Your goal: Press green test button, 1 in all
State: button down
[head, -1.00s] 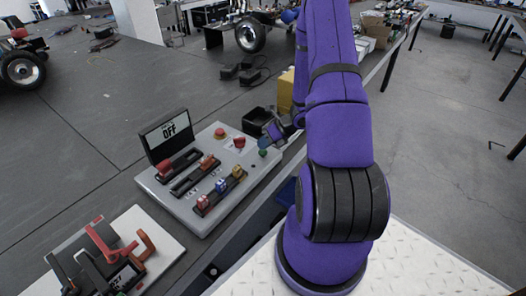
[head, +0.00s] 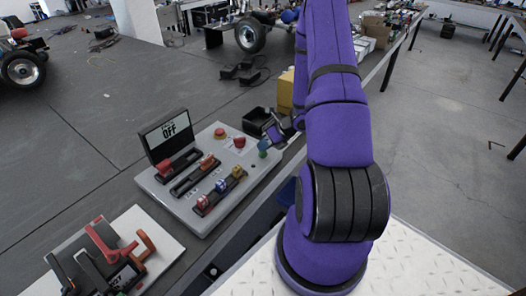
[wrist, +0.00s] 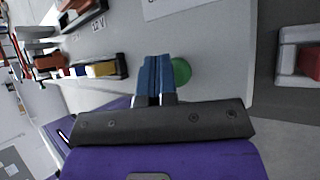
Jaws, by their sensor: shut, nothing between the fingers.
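The green test button (wrist: 182,71) is round and shows partly behind the fingers in the wrist view. In the head view it is a small green spot (head: 262,153) at the right side of the grey control panel (head: 258,175). My gripper (wrist: 155,65) is shut and empty, with its blue fingertips together. In the wrist view the fingertips lie just left of the green button and overlap its edge. In the head view my gripper (head: 263,144) is right at the button. I cannot tell whether they touch.
A display (head: 168,134) on the panel reads OFF. Red knobs (head: 239,142), slide levers (head: 207,161) and several coloured switches (head: 220,186) sit close by. A second board with red and orange handles (head: 140,245) stands at front left. A black bin (head: 256,121) is behind the panel.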

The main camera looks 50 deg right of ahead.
jog(key=shift+r, duration=1.05)
jog(key=shift+r, duration=2.5)
